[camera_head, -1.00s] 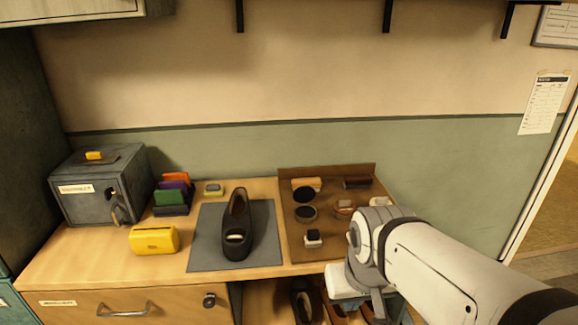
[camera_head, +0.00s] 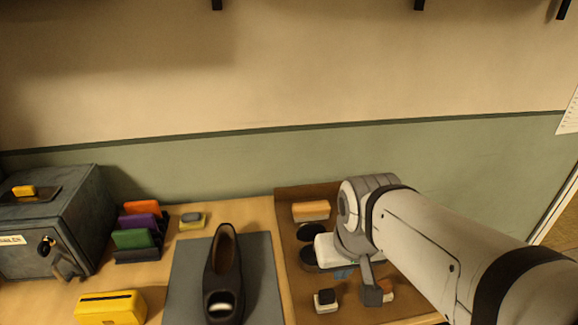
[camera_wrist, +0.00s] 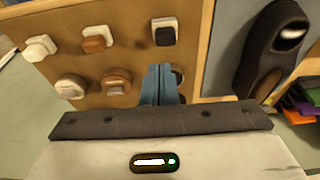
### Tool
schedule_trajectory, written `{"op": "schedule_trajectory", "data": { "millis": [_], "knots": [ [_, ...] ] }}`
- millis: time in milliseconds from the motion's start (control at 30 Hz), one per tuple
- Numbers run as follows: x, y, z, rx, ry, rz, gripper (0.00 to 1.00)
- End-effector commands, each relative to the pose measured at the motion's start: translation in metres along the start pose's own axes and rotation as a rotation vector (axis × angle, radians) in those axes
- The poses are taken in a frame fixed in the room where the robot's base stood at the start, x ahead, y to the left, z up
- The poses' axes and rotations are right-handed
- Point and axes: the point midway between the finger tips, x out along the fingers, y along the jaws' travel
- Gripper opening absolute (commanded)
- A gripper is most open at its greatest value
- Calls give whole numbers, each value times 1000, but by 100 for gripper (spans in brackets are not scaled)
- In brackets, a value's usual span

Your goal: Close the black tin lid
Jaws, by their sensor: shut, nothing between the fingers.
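The black tin (camera_head: 308,259) sits on the brown board, partly hidden behind my gripper. Its dark round lid (camera_head: 310,231) shows just behind it, raised open; my wrist covers its right side. In the wrist view only a small dark edge of the tin (camera_wrist: 179,76) shows beside the fingers. My gripper (camera_head: 345,273) is over the board at the tin's right side, its blue fingers together with nothing between them. The fingers also show in the wrist view (camera_wrist: 160,75). Whether they touch the tin is unclear.
A tan-topped brush (camera_head: 311,210) lies behind the lid, and a black-and-white brush (camera_head: 326,300) stands in front. More brushes and tins share the board (camera_wrist: 130,55). A dark shoe (camera_head: 223,275) stands on a grey mat (camera_head: 184,285) to the left.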

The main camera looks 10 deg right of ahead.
Motion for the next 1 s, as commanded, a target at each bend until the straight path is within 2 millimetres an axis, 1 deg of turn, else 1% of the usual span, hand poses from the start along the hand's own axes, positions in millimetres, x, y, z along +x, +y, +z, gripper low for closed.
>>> {"op": "schedule_trajectory", "data": {
  "millis": [333, 467, 567, 667, 733, 867, 1000],
  "knots": [
    [0, 0, 0, 0, 0, 0, 0],
    [-5, 0, -10, 0, -8, 0, 0],
    [-11, -4, -29, -6, -32, -2, 0],
    [-19, -5, -59, -7, -64, -2, 0],
    [-22, -5, -84, -6, -91, -2, 0],
    [-23, -4, -128, -5, -140, -2, 0],
    [-16, -4, -173, -4, -193, -2, 0]
  ]
}}
